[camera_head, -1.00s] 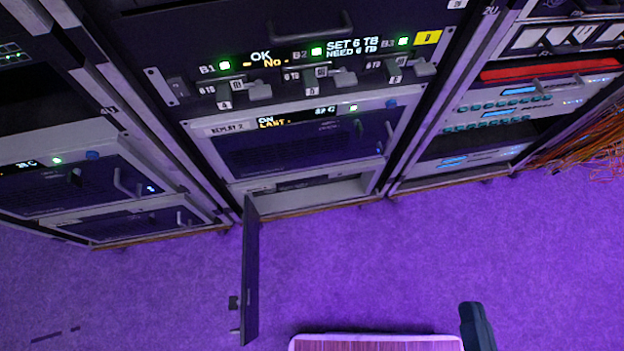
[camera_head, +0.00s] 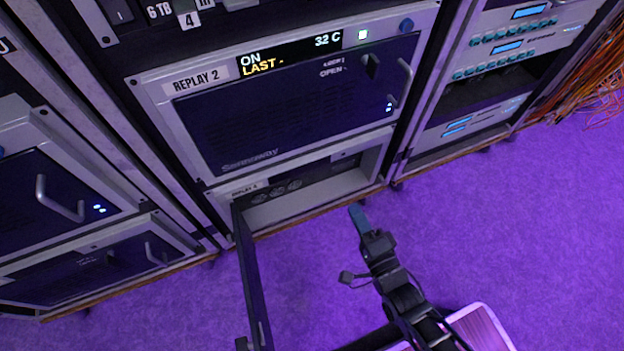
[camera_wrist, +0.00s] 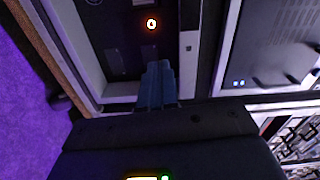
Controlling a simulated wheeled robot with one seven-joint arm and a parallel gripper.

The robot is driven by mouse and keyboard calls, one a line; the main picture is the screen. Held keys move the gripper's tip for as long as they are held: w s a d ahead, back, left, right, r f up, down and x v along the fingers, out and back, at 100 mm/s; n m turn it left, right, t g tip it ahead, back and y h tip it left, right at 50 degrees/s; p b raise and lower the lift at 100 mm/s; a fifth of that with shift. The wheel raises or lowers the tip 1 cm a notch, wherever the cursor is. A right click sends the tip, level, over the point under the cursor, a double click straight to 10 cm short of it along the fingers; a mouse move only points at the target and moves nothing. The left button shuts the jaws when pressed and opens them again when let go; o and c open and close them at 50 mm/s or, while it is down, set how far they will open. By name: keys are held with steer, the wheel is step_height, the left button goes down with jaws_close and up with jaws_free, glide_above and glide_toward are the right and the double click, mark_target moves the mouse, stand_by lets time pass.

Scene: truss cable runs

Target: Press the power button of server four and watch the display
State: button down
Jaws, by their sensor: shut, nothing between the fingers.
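The lowest unit, labelled REPLAY 4 (camera_head: 245,189), has its dark door (camera_head: 250,285) swung open toward me, with several round dark parts along the top of its bay. In the wrist view a small ring (camera_wrist: 151,24) glows orange on a dark panel. My gripper (camera_head: 358,217) is shut and empty, in front of the bay's right part in the head view. In the wrist view its fingertips (camera_wrist: 157,72) point toward the panel, below the ring in the picture; I cannot tell whether they touch anything. No lit display shows on REPLAY 4.
Above is REPLAY 2 (camera_head: 205,84); its display (camera_head: 290,52) reads ON, LAST - and 32 C. Its closed door has a handle (camera_head: 402,82). Another rack (camera_head: 70,190) stands left. Orange cables (camera_head: 602,75) hang at right. The purple floor (camera_head: 540,240) is clear at right.

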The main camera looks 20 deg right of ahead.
steer(key=shift+w+a+f+m+b, duration=0.2)
steer(key=shift+w+a+f, duration=0.15)
steer(key=shift+w+f, duration=0.2)
steer(key=shift+w+a+f+m+b, duration=0.1)
steer(key=shift+w+a+f+m, duration=0.15)
steer(key=shift+w+f, duration=0.25)
steer(key=shift+w, duration=0.1)
steer(key=w+b, duration=0.4)
steer(key=w, duration=1)
steer(key=shift+a, duration=0.1)
